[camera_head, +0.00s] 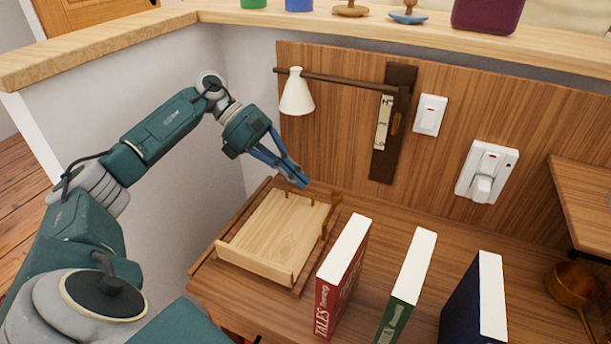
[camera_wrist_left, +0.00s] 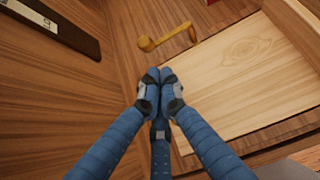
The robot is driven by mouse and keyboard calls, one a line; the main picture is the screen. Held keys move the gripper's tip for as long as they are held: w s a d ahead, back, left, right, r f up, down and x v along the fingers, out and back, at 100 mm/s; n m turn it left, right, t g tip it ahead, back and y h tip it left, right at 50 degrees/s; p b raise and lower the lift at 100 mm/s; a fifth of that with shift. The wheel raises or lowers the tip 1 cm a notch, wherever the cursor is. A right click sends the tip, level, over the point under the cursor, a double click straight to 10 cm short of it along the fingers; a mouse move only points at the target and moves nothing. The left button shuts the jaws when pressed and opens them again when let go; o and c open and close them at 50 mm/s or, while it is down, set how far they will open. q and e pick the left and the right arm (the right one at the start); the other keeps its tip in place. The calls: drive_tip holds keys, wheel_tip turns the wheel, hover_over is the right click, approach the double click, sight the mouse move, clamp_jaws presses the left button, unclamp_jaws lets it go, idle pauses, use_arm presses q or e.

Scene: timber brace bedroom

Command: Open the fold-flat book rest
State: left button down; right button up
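The book rest (camera_head: 280,232) is a pale wooden panel with a low front ledge and small brass-coloured pegs. It lies flat or nearly flat on a darker board on the desk. A brass-coloured bracket shows at its back right side. In the left wrist view the pale panel (camera_wrist_left: 245,75) fills the right side, and a brass-coloured crank-like piece (camera_wrist_left: 165,38) is just beyond my fingertips. My left gripper (camera_head: 303,184) is above the back edge of the rest. In the wrist view its blue fingers (camera_wrist_left: 160,76) are together at the tips with nothing seen between them. My right gripper is out of view.
Red (camera_head: 342,275), green (camera_head: 407,285) and dark blue (camera_head: 478,300) books stand upright right of the rest. A white-shaded lamp (camera_head: 296,92) on a wall arm hangs above. A ledge (camera_head: 330,27) runs above.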

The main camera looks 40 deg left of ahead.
sight(321, 213)
use_arm(q)
drive_tip(key=x, duration=0.7)
drive_tip(key=shift+d+f, duration=0.1)
drive_tip(key=shift+d, duration=0.1)
drive_tip(key=shift+w+b, duration=0.15)
drive_tip(key=shift+b, duration=0.2)
